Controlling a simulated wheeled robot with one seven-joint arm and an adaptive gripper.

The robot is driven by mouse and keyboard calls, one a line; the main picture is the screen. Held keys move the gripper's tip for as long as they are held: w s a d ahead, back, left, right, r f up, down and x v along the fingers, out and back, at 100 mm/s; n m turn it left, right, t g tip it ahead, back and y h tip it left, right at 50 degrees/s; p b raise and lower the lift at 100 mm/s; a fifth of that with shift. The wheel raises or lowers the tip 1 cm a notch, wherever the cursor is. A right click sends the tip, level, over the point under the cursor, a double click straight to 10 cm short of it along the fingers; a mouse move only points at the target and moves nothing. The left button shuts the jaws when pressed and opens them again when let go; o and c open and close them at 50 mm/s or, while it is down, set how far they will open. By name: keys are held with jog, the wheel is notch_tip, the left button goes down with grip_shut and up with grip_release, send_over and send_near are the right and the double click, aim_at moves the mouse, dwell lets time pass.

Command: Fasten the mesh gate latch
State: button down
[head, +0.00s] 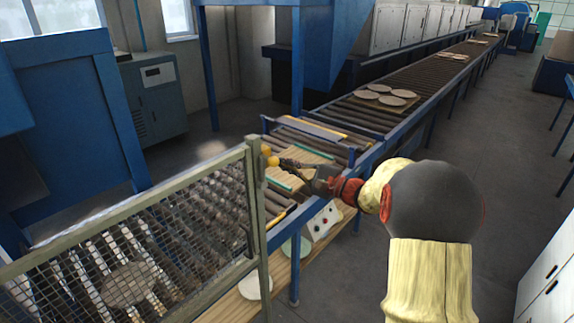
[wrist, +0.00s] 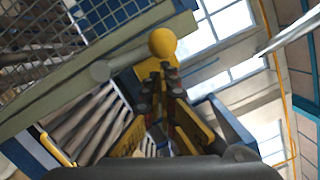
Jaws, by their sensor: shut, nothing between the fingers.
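The mesh gate (head: 130,240) stands at the lower left in the head view, with its frame's right end at a metal post (head: 260,225). Its mesh and frame (wrist: 100,55) fill the upper left of the wrist view. Two yellow round parts (head: 266,150) show at the top of the post. One yellow ball knob (wrist: 162,42) shows in the wrist view, just beyond my fingertips. My gripper (head: 284,163) is shut and empty, just right of the yellow parts; its fingers (wrist: 168,70) point at the knob. I cannot tell whether they touch it. The rest of the latch is not clear.
A roller conveyor (head: 420,82) runs from behind the gate to the far right, carrying round plates (head: 385,92) on a board. A control box (head: 320,222) with buttons hangs below its near side. The floor (head: 500,130) at right is open.

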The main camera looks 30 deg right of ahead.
jog(key=shift+s+a+n+b, duration=0.15)
jog(key=shift+n+b, duration=0.15)
jog(key=shift+b, duration=0.2)
jog(key=shift+a+r+b, duration=0.1)
jog(key=shift+r+b, duration=0.1)
jog(key=shift+b, duration=0.1)
